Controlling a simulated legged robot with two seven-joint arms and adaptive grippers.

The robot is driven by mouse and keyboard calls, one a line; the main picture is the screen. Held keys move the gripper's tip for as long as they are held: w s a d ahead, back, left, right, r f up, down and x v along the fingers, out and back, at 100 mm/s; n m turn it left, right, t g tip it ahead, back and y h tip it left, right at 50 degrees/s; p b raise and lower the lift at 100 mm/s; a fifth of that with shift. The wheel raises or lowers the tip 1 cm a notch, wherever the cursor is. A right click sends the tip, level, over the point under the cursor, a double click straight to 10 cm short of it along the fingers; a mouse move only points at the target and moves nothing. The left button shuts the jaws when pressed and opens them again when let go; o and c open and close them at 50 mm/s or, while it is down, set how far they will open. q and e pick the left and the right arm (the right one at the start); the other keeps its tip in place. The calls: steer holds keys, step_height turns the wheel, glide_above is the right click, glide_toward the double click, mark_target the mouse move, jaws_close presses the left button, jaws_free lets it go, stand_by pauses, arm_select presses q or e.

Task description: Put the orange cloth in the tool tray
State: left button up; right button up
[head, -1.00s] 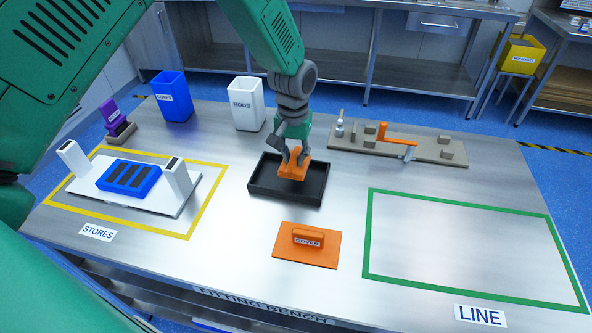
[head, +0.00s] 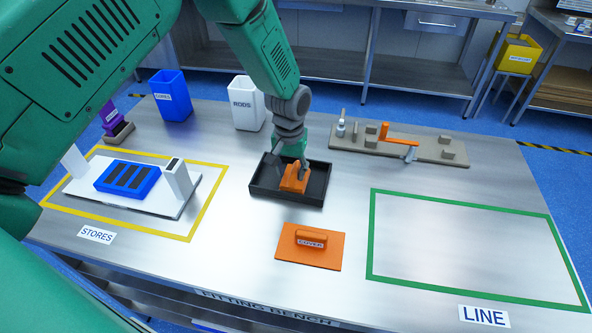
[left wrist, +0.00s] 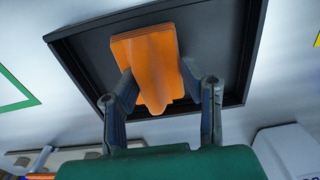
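The orange cloth (head: 294,180) is a small folded block, inside the outline of the black tool tray (head: 262,191). My left gripper (head: 292,163) points down over the tray, with its fingers on either side of the cloth. In the left wrist view the fingertips touch both edges of the cloth (left wrist: 150,65), and a fold bulges between them. The black tray rim (left wrist: 150,12) surrounds the cloth there. I cannot tell whether the cloth rests on the tray floor. My right gripper is not in view.
An orange cover plate (head: 310,247) lies in front of the tray. A blue bin (head: 172,97) and a white RODS bin (head: 248,103) stand behind. A grey fixture board (head: 440,151) is at back right. A white stand with a blue block (head: 128,178) is left. The green-outlined area is clear.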

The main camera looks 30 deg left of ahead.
arm_select(q)
steer(key=shift+a+f, duration=0.1)
steer(key=shift+a, duration=0.4)
steer(key=shift+d, duration=0.5)
steer(key=shift+d+r, duration=0.25)
steer(key=shift+d, duration=0.2)
steer(key=shift+a+r, duration=0.15)
steer(key=shift+r, duration=0.1)
steer(key=r, duration=0.3)
steer(key=a+r, duration=0.1)
steer(key=r, duration=0.2)
steer(key=shift+a+r, duration=0.15)
steer(key=shift+a, duration=0.05)
steer(key=shift+d+r, duration=0.1)
steer(key=shift+r, duration=2.55)
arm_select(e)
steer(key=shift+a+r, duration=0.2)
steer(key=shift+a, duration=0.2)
